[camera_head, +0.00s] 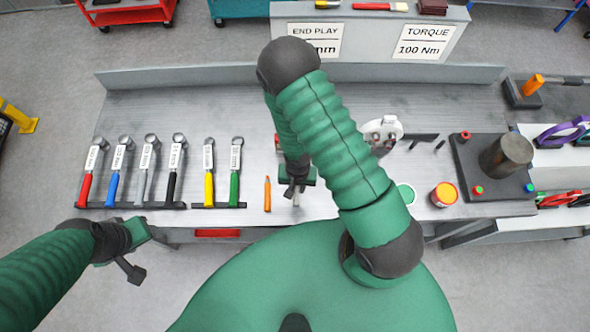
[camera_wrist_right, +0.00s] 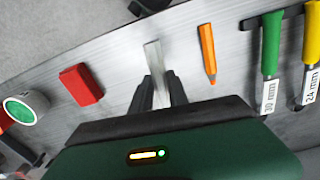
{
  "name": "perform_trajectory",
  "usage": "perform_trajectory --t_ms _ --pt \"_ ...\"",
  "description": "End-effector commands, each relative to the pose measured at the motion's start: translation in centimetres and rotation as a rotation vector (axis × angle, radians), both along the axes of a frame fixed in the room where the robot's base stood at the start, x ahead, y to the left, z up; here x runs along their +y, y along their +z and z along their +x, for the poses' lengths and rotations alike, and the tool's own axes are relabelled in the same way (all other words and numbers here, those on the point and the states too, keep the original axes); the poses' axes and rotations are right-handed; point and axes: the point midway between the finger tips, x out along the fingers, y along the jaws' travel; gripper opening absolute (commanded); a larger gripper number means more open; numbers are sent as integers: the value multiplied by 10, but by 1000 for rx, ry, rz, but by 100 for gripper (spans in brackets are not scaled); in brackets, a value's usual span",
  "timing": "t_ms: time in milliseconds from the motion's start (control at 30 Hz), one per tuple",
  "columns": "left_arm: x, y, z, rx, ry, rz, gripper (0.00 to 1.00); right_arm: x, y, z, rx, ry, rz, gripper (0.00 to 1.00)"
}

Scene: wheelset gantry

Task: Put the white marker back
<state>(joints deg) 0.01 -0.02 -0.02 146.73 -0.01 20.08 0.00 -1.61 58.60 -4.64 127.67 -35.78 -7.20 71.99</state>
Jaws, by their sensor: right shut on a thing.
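My right gripper (camera_head: 295,194) is low over the workbench near its front edge, shut on the white marker (camera_wrist_right: 151,54). In the right wrist view the marker stands out from between the dark fingertips (camera_wrist_right: 160,92); its other end is hidden by the gripper. I cannot tell whether it touches the bench. An orange marker (camera_head: 267,194) lies on the bench just left of the right gripper; it also shows in the wrist view (camera_wrist_right: 207,54). My left gripper (camera_head: 134,254) hangs in front of the bench at the left, away from the markers; its jaw opening is unclear.
Several wrenches with coloured handles (camera_head: 175,170) lie in a row to the left. A red block (camera_wrist_right: 82,85) and a green-centred roll (camera_wrist_right: 25,106) lie on the other side of the marker. An orange-yellow tin (camera_head: 444,195) and a dark plate (camera_head: 470,175) are further right.

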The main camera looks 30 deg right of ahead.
Motion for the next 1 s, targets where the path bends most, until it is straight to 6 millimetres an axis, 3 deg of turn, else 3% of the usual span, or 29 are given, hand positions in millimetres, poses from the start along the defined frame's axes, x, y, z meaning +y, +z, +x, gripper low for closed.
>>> perform_trajectory --t_ms 100,600,1000 --pt "0 1 0 -1 0 0 51 -2 1 3 0 -1 0 0" --pt "-1 -59 1 -1 0 0 51 2 -68 2 -3 -2 -2 0" --pt "-1 -67 1 -1 0 0 51 -1 -79 3 -2 -3 0 0"
